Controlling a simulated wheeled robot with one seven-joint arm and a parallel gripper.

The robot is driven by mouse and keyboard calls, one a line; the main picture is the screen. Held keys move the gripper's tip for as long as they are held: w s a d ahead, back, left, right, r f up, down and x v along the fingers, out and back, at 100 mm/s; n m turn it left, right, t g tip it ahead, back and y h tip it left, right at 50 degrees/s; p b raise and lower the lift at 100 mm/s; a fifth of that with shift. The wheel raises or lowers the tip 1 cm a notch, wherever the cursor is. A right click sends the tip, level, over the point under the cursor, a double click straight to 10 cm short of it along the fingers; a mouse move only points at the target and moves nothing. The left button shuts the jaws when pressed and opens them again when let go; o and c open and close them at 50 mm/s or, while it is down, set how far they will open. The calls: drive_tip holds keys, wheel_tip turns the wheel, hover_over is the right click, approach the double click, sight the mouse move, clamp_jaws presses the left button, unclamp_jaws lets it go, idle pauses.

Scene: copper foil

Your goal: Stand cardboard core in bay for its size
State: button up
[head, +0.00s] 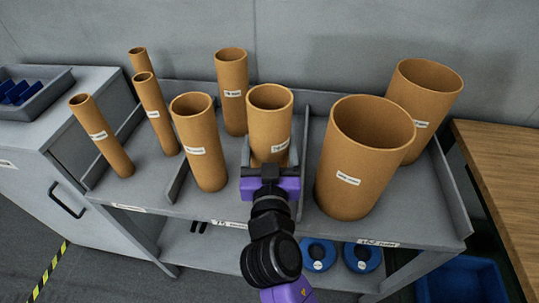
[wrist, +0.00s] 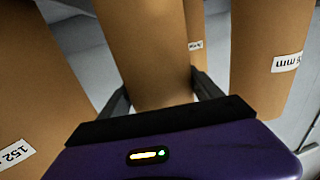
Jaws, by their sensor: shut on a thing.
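My gripper (head: 269,165) is shut on a cardboard core (head: 270,110), a brown mid-width tube with a white label, with one finger on each side. In the wrist view, the held core (wrist: 145,50) fills the middle between the fingers (wrist: 160,95). It looks upright in the middle bay of the grey rack, beside two cores of similar width, a front one (head: 198,140) and a back one (head: 232,90). My gripper hides its foot, so I cannot tell whether it touches the shelf.
Wide cores, front (head: 362,160) and back (head: 425,95), stand in the right bay. Several thin cores (head: 103,140) stand in the left bay. Low dividers (head: 178,182) separate the bays. Blue rings (head: 319,254) lie on the lower shelf. A wooden table (head: 505,180) is at right.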

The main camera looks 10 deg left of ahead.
drive_tip(key=shift+f, duration=1.55)
drive_tip(key=shift+f+b, duration=0.2)
drive_tip(key=shift+b, duration=0.25)
drive_tip(key=o, duration=1.6)
drive_tip(key=shift+o, duration=0.2)
drive_tip(key=s+d+b, duration=0.1)
drive_tip(key=s+b, duration=0.1)
drive_tip(key=s, duration=1)
drive_tip(key=shift+d+r, duration=0.15)
drive_tip(key=shift+d, duration=0.1)
